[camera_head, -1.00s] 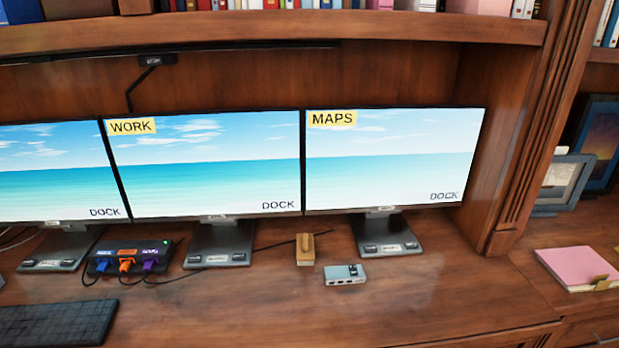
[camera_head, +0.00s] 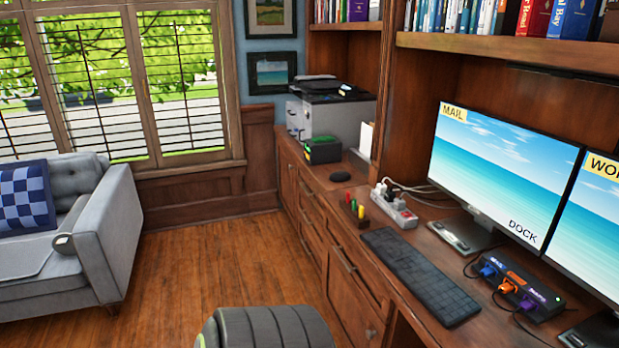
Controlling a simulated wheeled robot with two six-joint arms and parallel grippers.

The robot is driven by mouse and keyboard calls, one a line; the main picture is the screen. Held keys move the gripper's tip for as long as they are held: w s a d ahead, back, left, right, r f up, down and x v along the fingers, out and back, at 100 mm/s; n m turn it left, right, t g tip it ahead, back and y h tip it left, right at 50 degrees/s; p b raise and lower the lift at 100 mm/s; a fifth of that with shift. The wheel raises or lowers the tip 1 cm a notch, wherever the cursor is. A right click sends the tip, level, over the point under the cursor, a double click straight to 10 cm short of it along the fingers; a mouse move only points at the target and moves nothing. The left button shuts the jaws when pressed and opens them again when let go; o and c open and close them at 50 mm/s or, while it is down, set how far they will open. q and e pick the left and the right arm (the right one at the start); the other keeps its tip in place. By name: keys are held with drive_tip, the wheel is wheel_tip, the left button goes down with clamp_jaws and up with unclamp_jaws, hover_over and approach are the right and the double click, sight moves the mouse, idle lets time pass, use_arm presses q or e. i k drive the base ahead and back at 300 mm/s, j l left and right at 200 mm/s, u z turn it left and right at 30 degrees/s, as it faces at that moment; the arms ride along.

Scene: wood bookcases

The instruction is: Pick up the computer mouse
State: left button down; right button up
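A small dark rounded object (camera_head: 340,177), which looks like a computer mouse, lies on the wood counter (camera_head: 325,186) beyond the keyboard, in front of a black and green box. It is small in the head view, so its details are unclear. A grey rounded object (camera_head: 63,243) rests on the sofa by its near arm; I cannot tell what it is. Neither of my grippers shows.
A black keyboard (camera_head: 420,275), a pen holder (camera_head: 359,212), a power strip (camera_head: 393,204) and a dock (camera_head: 515,288) stand on the desk. A dark ribbed rounded shape (camera_head: 265,328) is at the bottom. Wood floor (camera_head: 210,265) is open between the sofa (camera_head: 125,225) and cabinets.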

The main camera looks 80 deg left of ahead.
sight(338, 176)
drive_tip(key=u, duration=2.7)
drive_tip(key=i+u, duration=0.45)
drive_tip(key=i, duration=3.9)
drive_tip(key=i+z, duration=0.25)
drive_tip(key=z, duration=0.15)
drive_tip(key=i+j+z, duration=0.15)
drive_tip(key=z, duration=0.25)
drive_tip(key=i+j+z, duration=0.35)
drive_tip(key=l+z, duration=0.1)
drive_tip(key=z, duration=1.85)
